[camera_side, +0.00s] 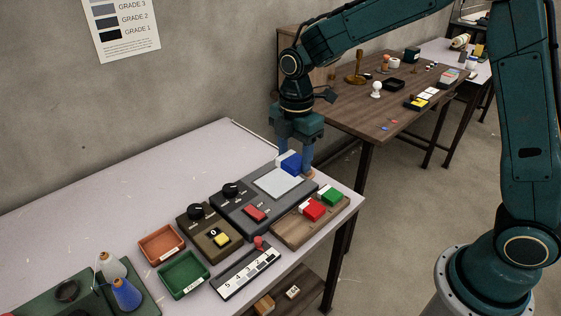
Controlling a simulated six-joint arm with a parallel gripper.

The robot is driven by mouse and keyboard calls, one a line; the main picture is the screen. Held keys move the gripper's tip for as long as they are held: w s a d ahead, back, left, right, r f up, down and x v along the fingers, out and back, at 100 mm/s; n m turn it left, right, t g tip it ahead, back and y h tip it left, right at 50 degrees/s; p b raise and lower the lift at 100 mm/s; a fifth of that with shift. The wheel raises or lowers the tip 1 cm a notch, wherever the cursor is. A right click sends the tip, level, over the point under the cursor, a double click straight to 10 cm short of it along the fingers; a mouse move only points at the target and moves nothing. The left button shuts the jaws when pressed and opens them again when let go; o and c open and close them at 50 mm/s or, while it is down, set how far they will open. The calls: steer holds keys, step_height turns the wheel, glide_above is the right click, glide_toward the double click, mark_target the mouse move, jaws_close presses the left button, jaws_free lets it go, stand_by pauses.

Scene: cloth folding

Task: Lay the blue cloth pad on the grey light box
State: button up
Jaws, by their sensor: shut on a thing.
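The blue cloth pad (291,165) looks like a small block with a white part on its left. My gripper (295,164) points down with a finger on either side of the pad and is shut on it. The pad is over the far right end of the grey light box (238,216), by the edge of its pale panel (278,184). I cannot tell whether it touches the box or hangs just above it.
A wooden tray (291,234) with red (313,210) and green pads (331,197) lies right of the box. A dial box with a yellow button (221,240), orange (161,245) and green trays (184,274), and a numbered slider (245,274) stand nearby. The table's back left is clear.

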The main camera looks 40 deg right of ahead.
steer(key=w+d+r, duration=0.2)
steer(key=w+d, duration=0.6)
steer(key=w, duration=0.5)
steer(key=shift+w+d, duration=0.3)
steer(key=shift+d, duration=0.1)
glide_above(280, 180)
step_height(280, 180, down, 16)
steer(key=shift+r, duration=0.2)
steer(key=shift+f, duration=0.1)
steer(key=shift+f, duration=2.05)
steer(key=shift+f, duration=0.1)
steer(key=o, duration=0.9)
steer(key=shift+o, duration=0.2)
